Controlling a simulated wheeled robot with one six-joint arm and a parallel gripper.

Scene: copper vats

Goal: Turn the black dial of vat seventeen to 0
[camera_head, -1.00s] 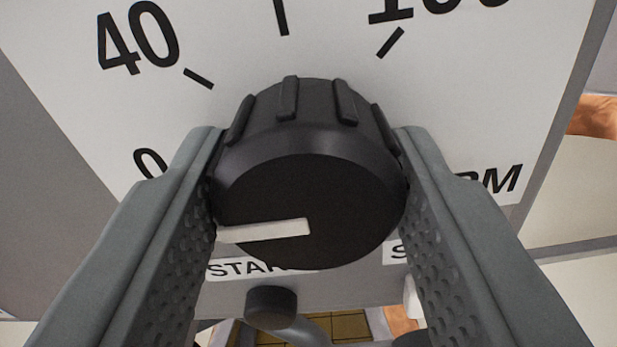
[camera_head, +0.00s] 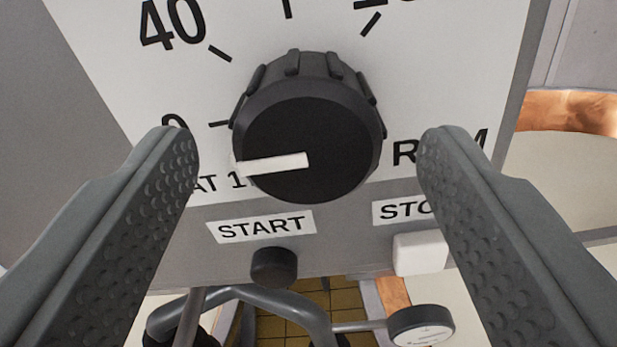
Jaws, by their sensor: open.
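The black dial (camera_head: 308,135) sits on a white scale plate (camera_head: 270,30) marked 0, 40 and a partly cut-off higher number. The dial's white pointer (camera_head: 272,164) points left and slightly down, toward the area just below the 0 tick (camera_head: 218,124). The plate also reads RPM and, partly hidden, "AT 1", with the rest of the vat number covered. My gripper (camera_head: 306,155) is open, one finger on each side of the dial, with clear gaps between the fingers and the dial.
Below the dial are a black button (camera_head: 274,267) under the START label (camera_head: 260,227) and a white button (camera_head: 420,254) under the STOP label. Grey pipes (camera_head: 250,295) and a round gauge (camera_head: 421,325) lie lower down. A copper band (camera_head: 570,110) shows at right.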

